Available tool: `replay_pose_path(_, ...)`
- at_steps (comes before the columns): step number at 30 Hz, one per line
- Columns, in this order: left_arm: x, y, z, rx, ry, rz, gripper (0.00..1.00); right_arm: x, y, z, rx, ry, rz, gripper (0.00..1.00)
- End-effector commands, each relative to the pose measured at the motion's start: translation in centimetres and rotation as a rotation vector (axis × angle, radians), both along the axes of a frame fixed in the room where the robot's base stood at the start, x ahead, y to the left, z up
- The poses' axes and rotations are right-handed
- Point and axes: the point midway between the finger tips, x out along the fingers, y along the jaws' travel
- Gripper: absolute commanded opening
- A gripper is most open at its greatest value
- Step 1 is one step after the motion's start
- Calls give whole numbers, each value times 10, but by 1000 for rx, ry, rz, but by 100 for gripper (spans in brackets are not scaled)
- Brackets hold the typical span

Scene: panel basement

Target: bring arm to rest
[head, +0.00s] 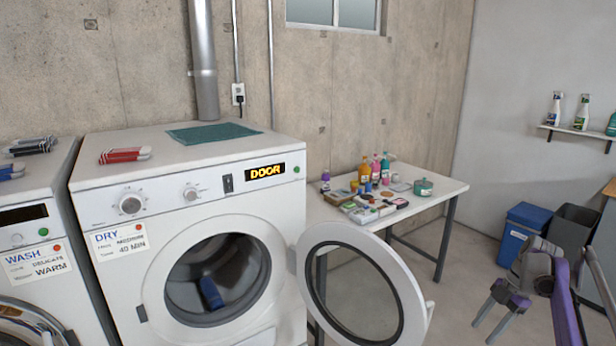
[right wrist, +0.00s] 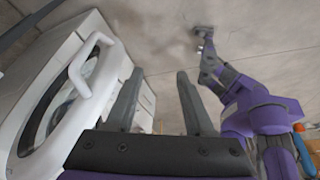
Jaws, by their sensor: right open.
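My right gripper (head: 490,315) is at the lower right of the head view, with its two grey fingers apart and nothing between them. It hangs in free space to the right of the open dryer door (head: 416,296). In the right wrist view the fingers (right wrist: 160,105) are spread and empty, with the white door and its handle (right wrist: 95,75) to their left. My left gripper is not seen in the head view.
The dryer (head: 190,165) stands open with a dark blue item (head: 211,293) in its drum; its display reads DOOR. A washer (head: 30,225) is at left. A cluttered white table (head: 440,188) stands behind the door. A blue bin (head: 522,228) and dark bin (head: 572,228) stand at right.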

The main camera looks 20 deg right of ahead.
Motion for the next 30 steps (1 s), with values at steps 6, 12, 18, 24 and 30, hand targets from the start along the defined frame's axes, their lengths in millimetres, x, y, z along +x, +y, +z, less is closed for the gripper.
replay_pose_path(6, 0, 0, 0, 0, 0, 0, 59, 19, 71, 14, -72, 74, -181, 53)
replay_pose_path(12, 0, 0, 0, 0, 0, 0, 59, 19, 149, 22, -150, 116, -403, 53)
replay_pose_path(18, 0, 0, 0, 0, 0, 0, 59, -6, 241, 19, -208, 109, -690, 53)
replay_pose_path(24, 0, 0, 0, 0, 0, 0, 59, -53, 317, 1, -196, 56, -976, 53)
replay_pose_path(30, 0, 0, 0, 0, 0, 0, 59, -109, 374, -32, -98, -10, -1237, 53)
